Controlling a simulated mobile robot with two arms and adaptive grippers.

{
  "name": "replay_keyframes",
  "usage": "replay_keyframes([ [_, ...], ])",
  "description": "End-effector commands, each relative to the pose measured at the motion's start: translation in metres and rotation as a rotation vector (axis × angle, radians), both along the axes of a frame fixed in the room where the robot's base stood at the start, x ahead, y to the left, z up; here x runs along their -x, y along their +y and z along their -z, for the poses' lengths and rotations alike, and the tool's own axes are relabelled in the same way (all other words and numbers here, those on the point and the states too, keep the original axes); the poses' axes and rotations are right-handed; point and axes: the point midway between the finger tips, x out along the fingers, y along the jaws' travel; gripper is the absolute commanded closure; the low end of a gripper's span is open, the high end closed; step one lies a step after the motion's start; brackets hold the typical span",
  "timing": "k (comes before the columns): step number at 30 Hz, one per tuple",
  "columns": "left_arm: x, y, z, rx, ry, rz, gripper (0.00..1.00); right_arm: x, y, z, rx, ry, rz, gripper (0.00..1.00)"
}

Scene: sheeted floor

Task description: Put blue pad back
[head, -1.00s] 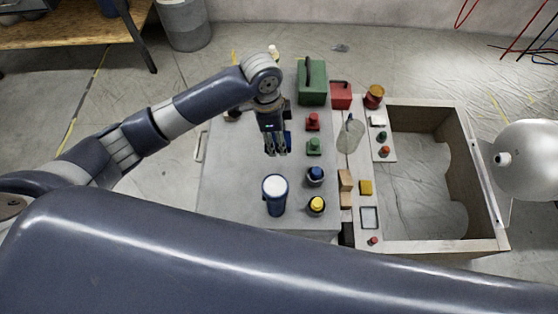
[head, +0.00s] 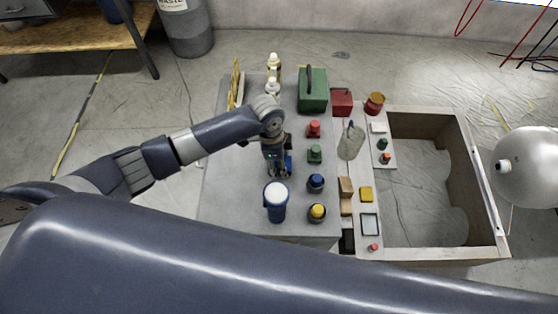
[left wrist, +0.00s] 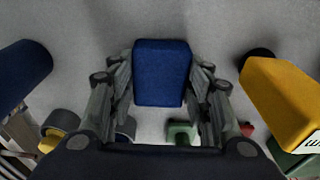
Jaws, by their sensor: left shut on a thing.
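The blue pad (left wrist: 162,72) is between the two fingers of my left gripper (left wrist: 160,95) in the left wrist view, and the fingers are shut on it. In the head view the left gripper (head: 277,172) is over the grey tabletop (head: 225,190), just behind the white-topped blue canister (head: 276,204). A bit of the blue pad (head: 288,163) shows at its right side. I cannot tell whether the pad touches the tabletop. My right gripper is not in view.
Red (head: 313,129), green (head: 314,153), blue (head: 315,183) and yellow-topped (head: 317,213) small items stand in a column to the right. A green box (head: 312,92) and white bottles (head: 273,85) stand at the back. An open wooden crate (head: 455,160) is farther right. The left tabletop is clear.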

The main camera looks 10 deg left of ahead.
Motion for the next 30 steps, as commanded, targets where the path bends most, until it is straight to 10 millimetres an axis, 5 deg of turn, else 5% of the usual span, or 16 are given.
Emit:
replay_keyframes([
  [5,0.000,0.000,0.003,0.000,0.000,-0.001,0.74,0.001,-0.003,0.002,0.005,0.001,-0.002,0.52],
  [6,0.000,0.000,0.003,0.000,0.000,-0.001,0.48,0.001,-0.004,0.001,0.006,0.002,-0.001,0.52],
  [8,0.000,0.000,0.003,0.000,0.000,-0.001,0.35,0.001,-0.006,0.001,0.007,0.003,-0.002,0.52],
  [21,-0.001,0.000,-0.004,0.001,-0.002,-0.001,0.35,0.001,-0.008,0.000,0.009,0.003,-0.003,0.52],
  [30,0.000,0.007,-0.058,0.001,-0.005,-0.001,0.35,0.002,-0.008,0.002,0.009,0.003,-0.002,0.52],
])
